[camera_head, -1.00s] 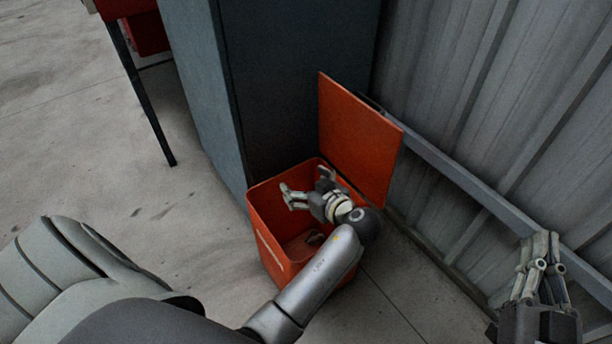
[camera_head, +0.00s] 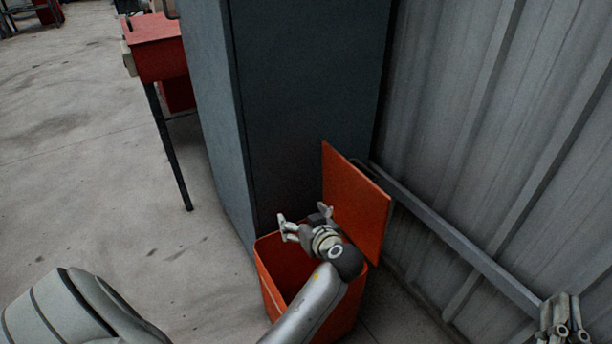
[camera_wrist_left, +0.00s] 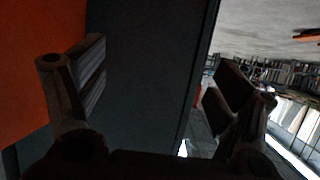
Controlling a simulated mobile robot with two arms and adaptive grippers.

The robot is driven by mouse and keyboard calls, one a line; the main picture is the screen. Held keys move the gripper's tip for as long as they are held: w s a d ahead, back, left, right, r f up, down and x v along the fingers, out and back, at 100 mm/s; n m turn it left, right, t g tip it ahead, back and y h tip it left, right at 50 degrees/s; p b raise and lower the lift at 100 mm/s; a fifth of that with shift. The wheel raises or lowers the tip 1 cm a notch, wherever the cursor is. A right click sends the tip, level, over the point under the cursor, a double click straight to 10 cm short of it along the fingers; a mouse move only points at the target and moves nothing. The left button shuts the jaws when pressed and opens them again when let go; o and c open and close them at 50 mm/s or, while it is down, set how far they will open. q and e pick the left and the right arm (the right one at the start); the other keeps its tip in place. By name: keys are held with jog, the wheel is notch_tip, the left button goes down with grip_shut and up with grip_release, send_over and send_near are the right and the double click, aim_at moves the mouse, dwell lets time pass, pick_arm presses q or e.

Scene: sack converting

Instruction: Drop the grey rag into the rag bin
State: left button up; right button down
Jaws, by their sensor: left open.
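The rag bin (camera_head: 268,285) is an orange-red box with its lid (camera_head: 355,205) standing open at the back. My left gripper (camera_head: 303,214) is over the bin's open top, with its fingers spread and nothing between them. In the left wrist view the same gripper (camera_wrist_left: 162,82) is open and empty. The grey rag does not show in either view now; my left arm covers much of the bin's inside. My right gripper (camera_head: 566,306) is at the lower right, away from the bin, its fingers close together with nothing seen in them.
A tall dark blue-grey cabinet (camera_head: 300,100) stands right behind the bin. A corrugated metal wall (camera_head: 470,110) with a rail (camera_head: 450,235) is on the right. A red table (camera_head: 155,50) stands at the upper left. The concrete floor (camera_head: 90,190) to the left is clear.

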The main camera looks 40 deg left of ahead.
pick_arm(q)
jog(key=s+d+r+m+t+h+p, duration=0.2)
jog(key=s+d+r+m+p, duration=0.1)
jog(key=r+p, duration=0.6)
jog(key=s+d+r+m+t+h+p, duration=0.2)
jog(key=s+d+r+m+h+p, duration=0.1)
jog(key=r+p, duration=0.6)
jog(key=shift+s+d+r+t, duration=0.15)
jog(key=shift+s+r+t, duration=0.15)
jog(key=shift+s+r, duration=0.5)
jog(key=shift+f, duration=0.15)
